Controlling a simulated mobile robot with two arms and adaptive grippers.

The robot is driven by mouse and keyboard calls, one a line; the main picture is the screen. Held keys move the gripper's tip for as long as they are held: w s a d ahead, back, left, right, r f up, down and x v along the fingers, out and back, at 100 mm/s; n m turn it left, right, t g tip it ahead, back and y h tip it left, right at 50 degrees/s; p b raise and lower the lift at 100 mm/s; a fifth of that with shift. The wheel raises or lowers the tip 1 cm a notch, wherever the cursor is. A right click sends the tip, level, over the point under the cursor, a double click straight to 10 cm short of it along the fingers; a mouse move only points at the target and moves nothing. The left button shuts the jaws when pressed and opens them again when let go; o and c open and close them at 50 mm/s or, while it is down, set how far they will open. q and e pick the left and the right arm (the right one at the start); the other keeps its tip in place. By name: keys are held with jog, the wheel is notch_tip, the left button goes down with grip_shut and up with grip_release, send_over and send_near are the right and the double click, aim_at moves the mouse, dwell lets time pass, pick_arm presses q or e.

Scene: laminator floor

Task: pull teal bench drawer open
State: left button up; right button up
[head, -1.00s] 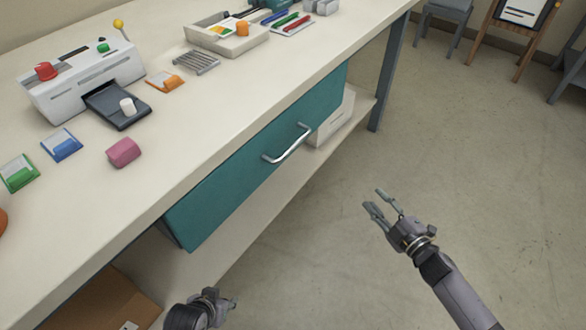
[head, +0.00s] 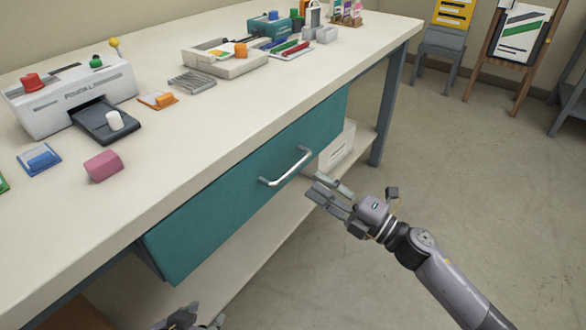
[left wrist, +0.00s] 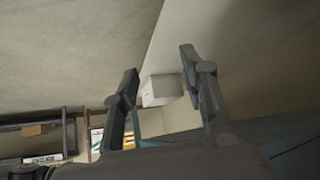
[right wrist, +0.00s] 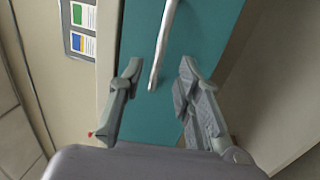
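The teal drawer (head: 225,212) is under the bench top, its front flush along the bench's long side, and looks shut. Its silver bar handle (head: 287,168) sits in the middle of the front. My right gripper (head: 322,188) is open and empty, just right of and below the handle, apart from it. In the right wrist view the handle (right wrist: 161,50) points toward the gap between the open fingers (right wrist: 155,85), in front of the teal face (right wrist: 200,40). My left gripper (left wrist: 160,75) is open and empty; in the head view it is mostly cut off at the bottom edge.
The bench top (head: 210,125) bears a laminator (head: 70,95), a pink block (head: 103,166), a tray (head: 225,62) and several small items. A lower shelf (head: 240,255) holds a white box (head: 337,147). Bench leg (head: 388,110) stands at right. Floor (head: 470,190) on the right is clear.

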aim_at(293, 166)
pick_arm(q)
jog(key=shift+w+d+r+t+h, duration=0.2)
jog(key=shift+w+r+t, duration=0.2)
jog(key=shift+w, duration=0.2)
jog(key=shift+w+d+r+t+h, duration=0.1)
jog(key=shift+w+d+r+t, duration=0.1)
jog(key=shift+w+r+t, duration=0.3)
pick_arm(e)
jog(key=shift+x, duration=4.05)
pick_arm(q)
jog(key=shift+f, duration=0.1)
jog(key=shift+w, duration=0.1)
pick_arm(e)
grip_shut()
pick_arm(q)
jog(key=shift+s+f, duration=0.2)
jog(key=shift+s, duration=0.05)
